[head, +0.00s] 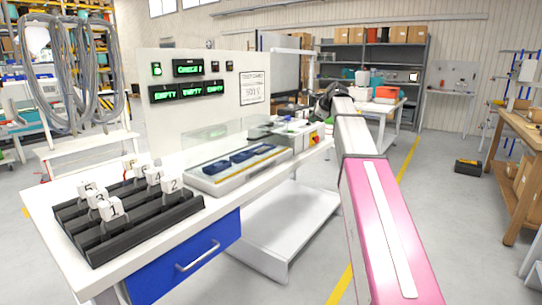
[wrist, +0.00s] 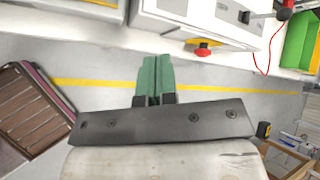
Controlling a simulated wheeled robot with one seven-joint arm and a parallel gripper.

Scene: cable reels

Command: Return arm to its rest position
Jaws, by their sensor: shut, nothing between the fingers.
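My gripper (wrist: 154,78) shows in the wrist view with its two green fingers pressed together and nothing between them. It is above open grey floor with a yellow line, a little in front of a white machine (wrist: 185,22) with a red button. In the head view my pink and white arm stretches forward on the right of the white workbench (head: 130,255). The dark end of the arm is far out near the bench's far end, and the fingers cannot be made out there.
A black rack (head: 150,232) with several numbered white blocks stands on the bench. Behind it are a tray with blue pieces (head: 240,160) and a display panel (head: 165,120). A wooden table (head: 522,130) is at right. The floor right of my arm is mostly clear.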

